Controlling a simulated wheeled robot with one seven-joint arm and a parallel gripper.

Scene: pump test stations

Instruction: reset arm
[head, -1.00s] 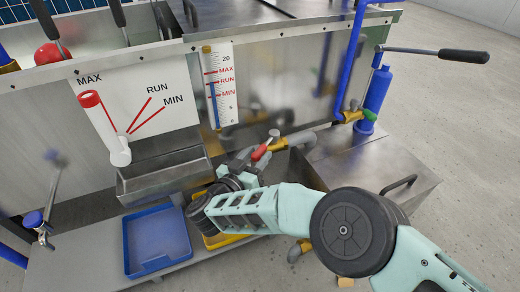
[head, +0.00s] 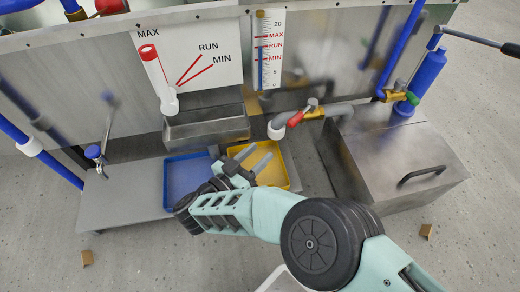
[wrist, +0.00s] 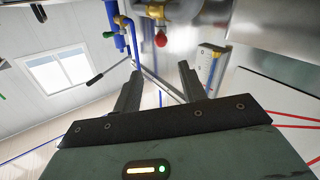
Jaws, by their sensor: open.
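My gripper (head: 254,158) is open and empty, its two grey fingers apart over the yellow tray (head: 290,172) in the head view. My pale green arm reaches in from the lower right. The gripper also shows from behind in the wrist view (wrist: 160,82), with nothing between the fingers. A small valve with a red handle (head: 296,119) sits on a brass fitting above and right of the gripper, apart from it. The red handle also shows in the wrist view (wrist: 161,39).
A blue tray (head: 186,178) lies left of the yellow one. A metal trough (head: 207,128) sits above them under the MAX/RUN/MIN panel (head: 190,60). A metal box with a handle (head: 395,150) stands at right.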

